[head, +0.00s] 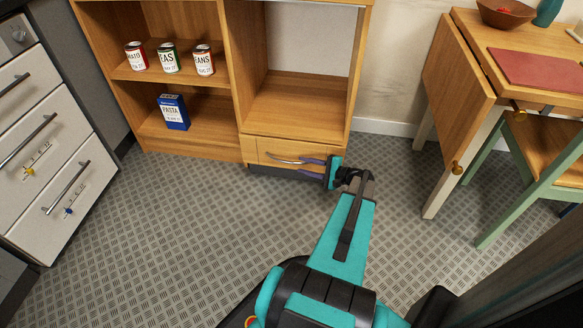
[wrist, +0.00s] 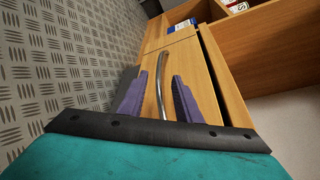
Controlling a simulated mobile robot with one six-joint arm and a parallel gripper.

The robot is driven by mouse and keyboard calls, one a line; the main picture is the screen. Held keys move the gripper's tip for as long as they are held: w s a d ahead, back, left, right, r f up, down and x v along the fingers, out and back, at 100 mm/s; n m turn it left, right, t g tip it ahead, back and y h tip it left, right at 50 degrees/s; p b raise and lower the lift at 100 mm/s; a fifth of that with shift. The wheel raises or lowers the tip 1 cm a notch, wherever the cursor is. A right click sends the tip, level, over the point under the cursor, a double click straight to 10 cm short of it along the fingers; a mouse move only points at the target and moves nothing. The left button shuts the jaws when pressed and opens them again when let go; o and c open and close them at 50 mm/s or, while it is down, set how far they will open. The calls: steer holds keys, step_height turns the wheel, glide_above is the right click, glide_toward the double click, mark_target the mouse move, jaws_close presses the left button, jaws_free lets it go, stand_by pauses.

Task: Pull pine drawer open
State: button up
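The pine drawer (head: 290,148) is at the bottom of the wooden cabinet's right section. Its front looks about flush with the cabinet in the head view. In the wrist view the drawer front (wrist: 191,62) fills the middle, with a dark gap along one edge. A curved metal handle (wrist: 163,72) stands out from it; the handle also shows in the head view (head: 280,159). My gripper (head: 306,167) is at the drawer front, low over the floor. Its purple fingers (wrist: 160,78) are apart, one on each side of the handle, with visible space between.
The open compartment (head: 300,102) above the drawer is empty. Several cans and a blue pasta box (head: 174,112) stand on the left shelves. White drawers (head: 45,145) are at left. A drop-leaf table (head: 455,80) and green chair (head: 535,150) stand at right. Floor before the drawer is clear.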

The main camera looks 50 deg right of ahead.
mark_target(294, 163)
steer(key=shift+b+x, duration=0.65)
steer(key=shift+x, duration=2)
